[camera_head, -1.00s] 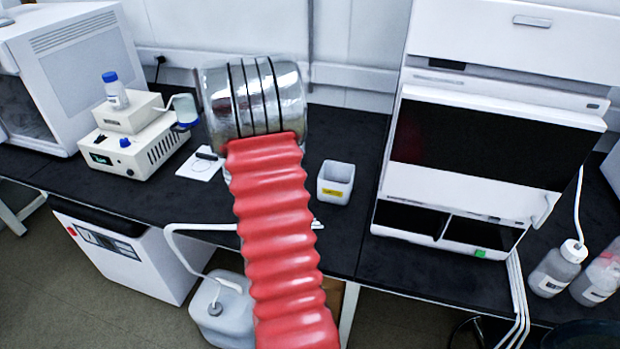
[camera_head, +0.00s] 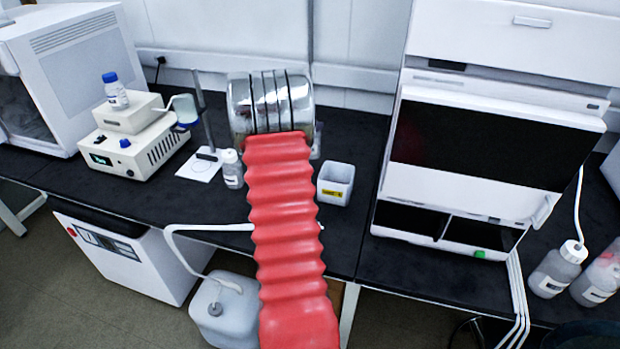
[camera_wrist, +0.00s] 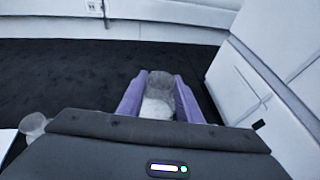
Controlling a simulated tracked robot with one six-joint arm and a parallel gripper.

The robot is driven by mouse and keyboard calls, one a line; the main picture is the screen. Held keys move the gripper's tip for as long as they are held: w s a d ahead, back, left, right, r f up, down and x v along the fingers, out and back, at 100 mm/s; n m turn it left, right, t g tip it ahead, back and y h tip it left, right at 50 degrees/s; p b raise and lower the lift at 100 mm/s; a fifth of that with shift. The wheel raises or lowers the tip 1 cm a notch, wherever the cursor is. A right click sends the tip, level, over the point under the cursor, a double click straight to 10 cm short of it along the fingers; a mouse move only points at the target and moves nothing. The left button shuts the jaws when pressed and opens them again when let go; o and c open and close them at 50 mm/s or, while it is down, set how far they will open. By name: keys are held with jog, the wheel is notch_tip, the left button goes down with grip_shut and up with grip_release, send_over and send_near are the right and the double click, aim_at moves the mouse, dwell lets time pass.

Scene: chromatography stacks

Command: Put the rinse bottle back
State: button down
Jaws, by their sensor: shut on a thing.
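My gripper (camera_wrist: 152,99) has purple fingers and is shut on a pale, translucent bottle, taken as the rinse bottle (camera_wrist: 158,104), in the wrist view. The bottle stands up between the fingers; its lower part is hidden behind the gripper body. I cannot tell whether it touches the bench. In the head view my red-sleeved arm reaches over the bench and hides most of the gripper and the held bottle. Another small white-capped bottle (camera_head: 232,169) stands just left of my arm; it also shows at the left in the wrist view (camera_wrist: 36,123).
The dark bench (camera_head: 190,205) holds a stand with a white base (camera_head: 200,168) on the left and a white open box (camera_head: 335,183) on the right. A large white instrument (camera_head: 470,150) stands further right. A benchtop unit (camera_head: 140,140) is at left. Dark bench lies clear ahead (camera_wrist: 70,80).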

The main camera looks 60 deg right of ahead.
jog(key=shift+f, duration=3.2)
jog(key=shift+f, duration=1.75)
jog(key=c, duration=1.3)
grip_release()
jog(key=shift+f, duration=0.1)
jog(key=shift+a, duration=0.1)
jog(key=shift+a+r, duration=0.2)
jog(key=shift+a, duration=0.05)
jog(key=v, duration=1.1)
jog(key=shift+w+a, duration=0.1)
jog(key=shift+a, duration=0.05)
